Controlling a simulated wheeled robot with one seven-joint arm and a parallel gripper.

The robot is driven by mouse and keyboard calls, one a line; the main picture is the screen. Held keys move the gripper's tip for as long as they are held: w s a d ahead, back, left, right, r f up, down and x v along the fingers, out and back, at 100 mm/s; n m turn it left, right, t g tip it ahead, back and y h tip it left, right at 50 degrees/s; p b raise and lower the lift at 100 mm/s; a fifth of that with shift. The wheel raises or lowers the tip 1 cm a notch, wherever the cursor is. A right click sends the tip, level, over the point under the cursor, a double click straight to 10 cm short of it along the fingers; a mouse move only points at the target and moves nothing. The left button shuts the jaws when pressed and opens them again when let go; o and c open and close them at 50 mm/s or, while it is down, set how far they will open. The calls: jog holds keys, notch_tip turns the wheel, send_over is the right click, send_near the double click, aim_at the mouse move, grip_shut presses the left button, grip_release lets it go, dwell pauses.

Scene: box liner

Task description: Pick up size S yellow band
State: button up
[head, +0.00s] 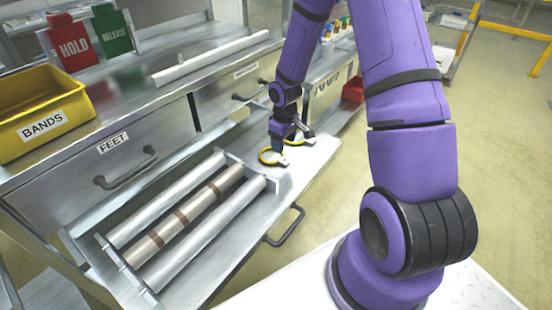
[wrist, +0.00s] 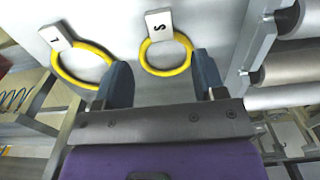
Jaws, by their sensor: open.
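The size S yellow band (wrist: 168,73) is a ring with a white tag (wrist: 159,25) marked S. In the wrist view it lies on the pale metal surface, ahead of and between the fingertips of my gripper (wrist: 162,72). My gripper is open, and no band is visibly clamped in it. In the head view the S band (head: 265,157) appears to be the ring nearer the rollers, with my gripper (head: 280,147) directly over it and partly hiding it. A larger yellow band (wrist: 62,72), its tag seemingly marked L, lies to the left, near the left finger.
A roller frame (head: 205,230) lies beside the bands on the same surface. A yellow BANDS bin (head: 40,112) and HOLD (head: 70,40) and RELEASE (head: 112,28) signs are at left. A drawer marked FEET (head: 115,165) and a red bin (head: 353,90) are nearby.

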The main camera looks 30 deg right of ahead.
aim_at(284, 160)
jog(key=shift+s+f, duration=0.2)
jog(key=shift+f, duration=3.6)
jog(key=c, duration=1)
